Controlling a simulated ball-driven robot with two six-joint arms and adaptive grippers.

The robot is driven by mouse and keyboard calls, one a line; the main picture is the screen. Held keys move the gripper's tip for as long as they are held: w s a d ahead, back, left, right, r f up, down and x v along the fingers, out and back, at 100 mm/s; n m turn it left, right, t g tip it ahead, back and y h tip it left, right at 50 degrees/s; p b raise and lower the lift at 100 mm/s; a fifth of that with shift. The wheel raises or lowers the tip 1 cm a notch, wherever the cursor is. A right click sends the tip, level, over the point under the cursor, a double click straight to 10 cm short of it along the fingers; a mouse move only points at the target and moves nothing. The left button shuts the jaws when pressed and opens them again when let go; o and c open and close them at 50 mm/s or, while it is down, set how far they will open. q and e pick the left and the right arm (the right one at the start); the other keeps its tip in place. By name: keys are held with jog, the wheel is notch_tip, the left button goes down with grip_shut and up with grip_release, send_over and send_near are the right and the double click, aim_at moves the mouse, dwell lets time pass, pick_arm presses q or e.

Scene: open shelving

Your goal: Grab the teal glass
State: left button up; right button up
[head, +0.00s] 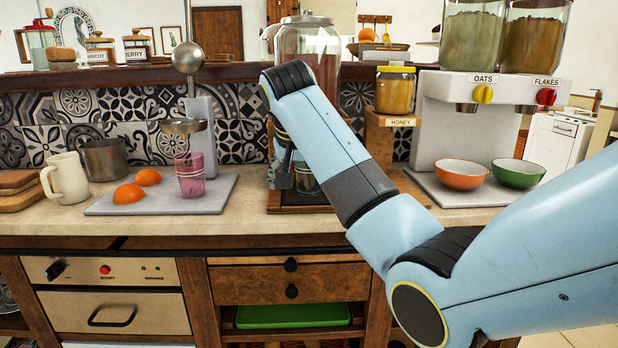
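A glass with a teal tint (306,180) stands on the wooden stand under the large glass dispenser, mostly hidden behind my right arm. My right arm reaches in from the right, and its gripper (284,172) points down just left of the glass. Only part of the dark gripper shows. I cannot tell whether its fingers are open or shut, or whether they touch the glass. My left gripper is not in view.
A pink glass (190,176) stands on a grey board (110,207) with orange halves (128,193), under a metal press. The glass dispenser (308,45) rises behind my wrist. A honey jar (395,90) and two bowls, orange (462,175) and green (518,174), are at right.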

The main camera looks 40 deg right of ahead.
aim_at(308, 172)
jog(key=w+d, duration=0.3)
jog(key=shift+w, duration=0.2)
jog(key=shift+w+d+b, duration=0.4)
jog(key=shift+w+d, duration=0.45)
jog(key=x, duration=0.2)
jog(key=shift+w+d+f, duration=0.15)
jog(key=shift+w, duration=0.05)
jog(key=shift+w+d+f+b, duration=0.15)
jog(key=shift+w+f+b, duration=0.05)
jog(key=shift+f+b, duration=0.15)
jog(key=c, duration=1.4)
jog(key=shift+r, duration=0.15)
